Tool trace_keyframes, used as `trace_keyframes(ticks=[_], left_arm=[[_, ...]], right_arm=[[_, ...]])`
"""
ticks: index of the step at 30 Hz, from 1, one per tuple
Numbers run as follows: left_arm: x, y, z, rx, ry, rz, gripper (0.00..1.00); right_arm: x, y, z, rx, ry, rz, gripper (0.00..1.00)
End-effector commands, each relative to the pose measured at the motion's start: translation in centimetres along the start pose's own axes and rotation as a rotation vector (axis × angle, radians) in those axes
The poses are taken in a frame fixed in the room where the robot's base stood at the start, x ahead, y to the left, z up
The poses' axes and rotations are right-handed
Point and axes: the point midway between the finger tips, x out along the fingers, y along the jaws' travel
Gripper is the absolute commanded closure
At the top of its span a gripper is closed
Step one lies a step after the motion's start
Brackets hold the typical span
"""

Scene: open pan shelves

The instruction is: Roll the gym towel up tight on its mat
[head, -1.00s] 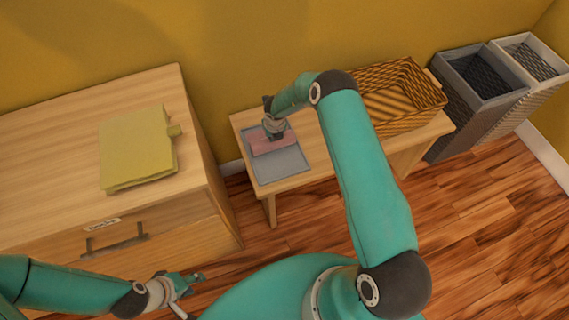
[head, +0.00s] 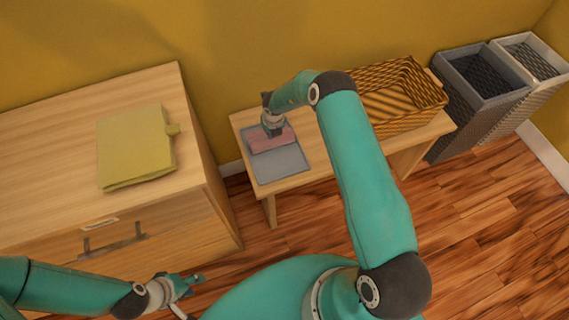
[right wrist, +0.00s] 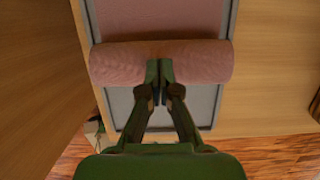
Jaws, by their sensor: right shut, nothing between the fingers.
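The pink gym towel (head: 278,144) lies across the far part of its grey mat (head: 280,166) on the low wooden table. In the right wrist view the towel is partly rolled: a thick roll (right wrist: 205,62) lies across the mat (right wrist: 205,103), with a flat stretch of towel beyond it. My right gripper (head: 274,134) is at the towel; the wrist view shows its fingers (right wrist: 159,72) shut together, empty, against the middle of the roll's near side. My left gripper (head: 193,291) is open and empty in front of the drawer cabinet, away from the towel.
A wicker basket (head: 425,100) stands on the table right of the mat. Two bins, one dark grey (head: 455,120) and one pale (head: 515,98), stand on the floor further right. A yellow-green folded item (head: 137,148) lies on the wooden cabinet (head: 60,130) at left.

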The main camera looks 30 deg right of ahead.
Motion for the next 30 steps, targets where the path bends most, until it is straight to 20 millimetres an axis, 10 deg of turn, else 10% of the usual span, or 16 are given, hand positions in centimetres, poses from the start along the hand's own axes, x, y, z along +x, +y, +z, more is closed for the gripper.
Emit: trace_keyframes(ticks=[30], left_arm=[[1.17, -0.42, -0.01, 0.0, 0.0, 0.0, 0.6]], right_arm=[[0.87, 0.04, 0.12, 0.001, 0.017, 0.001, 1.0]])
